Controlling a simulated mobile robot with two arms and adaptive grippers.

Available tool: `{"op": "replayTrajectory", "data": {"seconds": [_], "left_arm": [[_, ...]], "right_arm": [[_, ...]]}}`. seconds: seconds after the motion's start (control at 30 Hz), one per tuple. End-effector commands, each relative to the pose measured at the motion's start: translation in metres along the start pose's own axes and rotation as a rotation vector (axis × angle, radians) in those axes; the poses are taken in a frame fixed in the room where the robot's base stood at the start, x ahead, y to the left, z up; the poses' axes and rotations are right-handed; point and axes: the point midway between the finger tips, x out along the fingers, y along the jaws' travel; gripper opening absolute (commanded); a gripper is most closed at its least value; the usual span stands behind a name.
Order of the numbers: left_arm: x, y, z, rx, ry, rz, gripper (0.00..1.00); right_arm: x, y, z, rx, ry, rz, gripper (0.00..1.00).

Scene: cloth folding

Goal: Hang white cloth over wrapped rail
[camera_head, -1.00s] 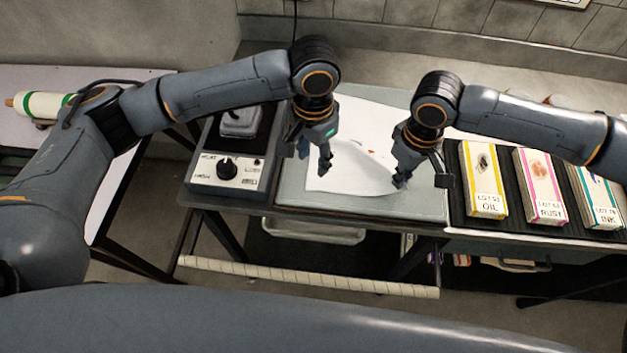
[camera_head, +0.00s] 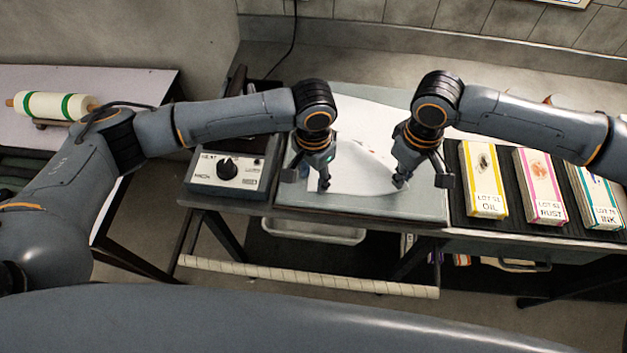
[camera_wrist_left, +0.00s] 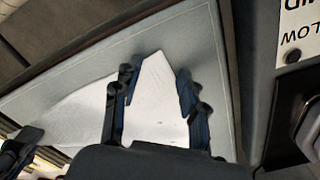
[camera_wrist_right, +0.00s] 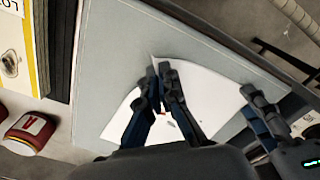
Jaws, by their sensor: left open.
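The white cloth (camera_head: 362,178) lies on the grey board, with a raised fold near its right side. My left gripper (camera_head: 324,184) is open and low at the cloth's near left part. In the left wrist view a cloth corner (camera_wrist_left: 156,82) lies between its spread fingers, and I see no grip on it. My right gripper (camera_head: 399,184) is at the cloth's near right corner. In the right wrist view its fingertips (camera_wrist_right: 159,78) are together on the cloth (camera_wrist_right: 205,92), with a corner tip showing past them. The wrapped rail (camera_head: 310,278) runs bare below the table's front edge.
The grey board (camera_head: 425,205) carries the cloth. A control box (camera_head: 225,172) with a knob stands left of it. Boxes labelled oil (camera_head: 484,180), rust (camera_head: 538,185) and ink (camera_head: 594,195) stand to the right. A white bin (camera_head: 315,232) sits beneath the table, behind the rail.

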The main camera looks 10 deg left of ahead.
Motion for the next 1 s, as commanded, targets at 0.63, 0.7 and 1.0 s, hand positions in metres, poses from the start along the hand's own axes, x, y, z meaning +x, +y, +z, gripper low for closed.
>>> {"op": "replayTrajectory", "data": {"seconds": [0.63,0.7,1.0], "left_arm": [[0.0018,-0.0003,0.0007,-0.001,-0.002,-0.001,0.0],[0.0018,-0.0003,0.0007,-0.001,-0.002,-0.001,0.0],[0.0016,-0.0004,0.0007,-0.001,-0.002,-0.001,0.0]], "right_arm": [[0.0003,-0.0002,0.0001,0.0,0.0,0.0,0.0],[0.0003,-0.0002,0.0002,0.0,-0.001,0.0,0.0],[0.0003,0.0,0.0002,0.0,-0.001,0.0,0.0]]}}
